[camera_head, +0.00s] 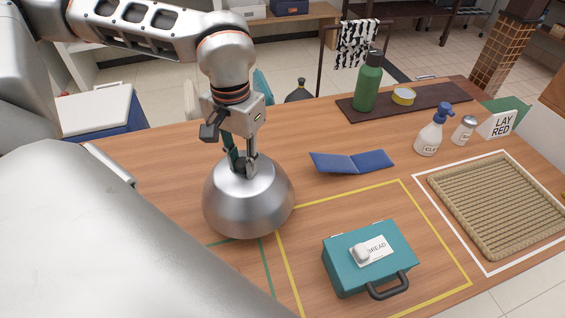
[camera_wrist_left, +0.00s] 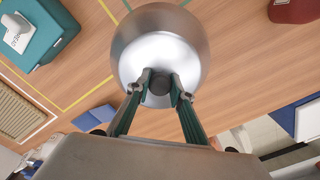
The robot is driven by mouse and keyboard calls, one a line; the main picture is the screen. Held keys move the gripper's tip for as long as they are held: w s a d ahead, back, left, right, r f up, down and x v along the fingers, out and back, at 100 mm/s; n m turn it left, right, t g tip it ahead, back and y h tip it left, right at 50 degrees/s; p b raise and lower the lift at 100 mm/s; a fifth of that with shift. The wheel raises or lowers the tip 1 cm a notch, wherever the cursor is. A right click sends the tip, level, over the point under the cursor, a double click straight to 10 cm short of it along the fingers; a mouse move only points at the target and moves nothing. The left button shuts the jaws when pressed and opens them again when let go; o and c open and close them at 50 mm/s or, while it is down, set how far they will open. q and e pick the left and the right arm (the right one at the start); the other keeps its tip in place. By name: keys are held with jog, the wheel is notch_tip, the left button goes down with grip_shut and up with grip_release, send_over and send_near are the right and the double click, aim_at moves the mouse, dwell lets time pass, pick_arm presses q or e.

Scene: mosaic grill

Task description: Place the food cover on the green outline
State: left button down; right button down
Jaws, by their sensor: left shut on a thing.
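The food cover (camera_head: 248,205) is a shiny silver dome with a dark knob on top, left of centre in the head view. My left gripper (camera_head: 243,166) comes down from above and is shut on its knob. In the left wrist view the dome (camera_wrist_left: 160,50) lies beyond the fingertips (camera_wrist_left: 160,87), which close on the knob from both sides. The dome looks upright; whether its rim touches the table is unclear. Part of the green outline (camera_head: 266,268) shows below the dome; the dome and my own body hide the rest. My right gripper is not in view.
A teal bread box (camera_head: 345,269) sits inside the yellow outline (camera_head: 441,235) at right. A blue open folder (camera_head: 350,162) lies behind it. A woven tray (camera_head: 437,187), a spray bottle (camera_head: 430,137) and a green bottle (camera_head: 367,85) stand farther right and back.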

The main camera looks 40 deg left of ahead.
aim_at(276, 169)
pick_arm(q)
jog(key=w+d+f, duration=0.1)
jog(key=w, duration=0.1)
jog(key=w+d+f, duration=0.1)
jog(key=w+d, duration=0.1)
jog(key=w+d+f+b, duration=0.1)
jog(key=shift+w+d+f, duration=0.25)
jog(key=shift+w+f, duration=0.15)
jog(key=shift+w+d+f+b, duration=0.4)
jog(key=shift+w+d+f, duration=0.6)
jog(key=shift+w+f, duration=0.25)
jog(key=shift+s+r, duration=0.1)
jog(key=shift+r, duration=0.05)
jog(key=c, duration=2.2)
grip_release()
jog(key=shift+f, duration=0.2)
jog(key=o, duration=0.4)
jog(key=shift+r, duration=0.1)
